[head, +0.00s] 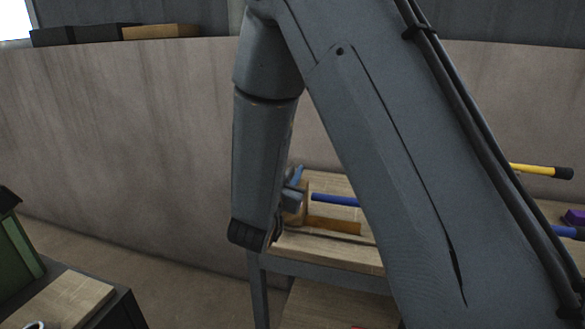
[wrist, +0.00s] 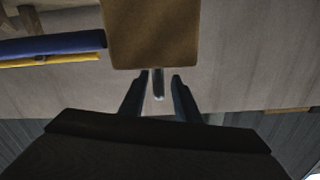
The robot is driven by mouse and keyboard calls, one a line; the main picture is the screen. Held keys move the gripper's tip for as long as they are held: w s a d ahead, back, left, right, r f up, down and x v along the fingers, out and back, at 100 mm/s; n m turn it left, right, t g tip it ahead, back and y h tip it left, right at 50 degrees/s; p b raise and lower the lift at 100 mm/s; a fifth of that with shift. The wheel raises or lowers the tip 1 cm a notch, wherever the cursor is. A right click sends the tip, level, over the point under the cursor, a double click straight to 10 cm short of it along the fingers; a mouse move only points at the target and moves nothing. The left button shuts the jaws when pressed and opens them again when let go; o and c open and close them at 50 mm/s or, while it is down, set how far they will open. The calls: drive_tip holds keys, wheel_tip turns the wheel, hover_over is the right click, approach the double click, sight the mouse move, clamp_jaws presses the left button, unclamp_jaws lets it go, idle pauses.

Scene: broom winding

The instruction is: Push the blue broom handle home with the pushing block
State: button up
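The pushing block appears to be the tan wooden block (wrist: 152,32) large at the top of the wrist view. A short grey peg (wrist: 158,84) shows below it, between my two fingertips. My gripper (wrist: 161,80) is open, with a visible gap between the peg and at least the right finger. In the head view my gripper (head: 291,188) is at the left end of the bench, beside an upright tan block (head: 306,203). The blue broom handle (head: 336,200) runs right from near that block; my arm hides its middle. It also shows in the wrist view (wrist: 52,44). Contact with the block is unclear.
A wooden bench (head: 335,249) with grey legs bears these things. An orange-tan strip (head: 333,225) lies on it. A yellow handle (head: 541,171) and a purple object (head: 575,217) are at right. A dark cabinet with a wooden top (head: 65,305) stands at lower left.

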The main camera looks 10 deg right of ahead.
drive_tip(key=shift+v, duration=2.1)
